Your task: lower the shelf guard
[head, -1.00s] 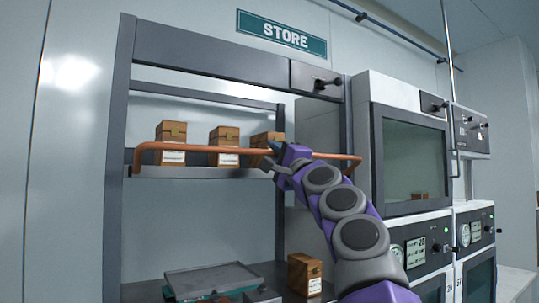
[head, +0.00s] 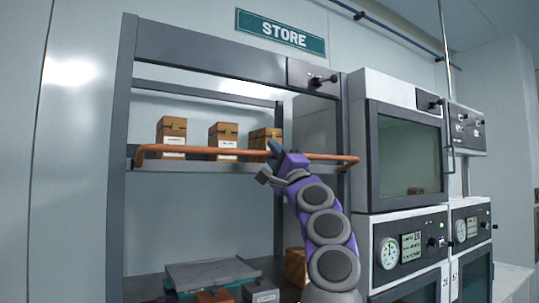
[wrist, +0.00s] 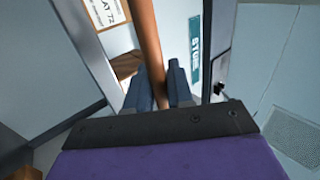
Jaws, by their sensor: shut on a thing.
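The shelf guard (head: 215,151) is an orange-brown bar with bent ends. It runs across the front of the upper shelf (head: 200,166), close to the shelf's level and in front of the boxes' lower parts. My gripper (head: 274,152) is shut on the bar, right of its middle. In the wrist view the bar (wrist: 148,45) passes between the two dark fingers (wrist: 160,92). My gripper hides a short piece of the bar and part of the right box.
Several brown boxes (head: 223,137) stand on the upper shelf behind the bar. A grey lidded tray (head: 212,273) and another brown box (head: 295,267) are on the lower shelf. Ovens (head: 405,158) with dials stand close on the right. A STORE sign (head: 281,34) hangs above.

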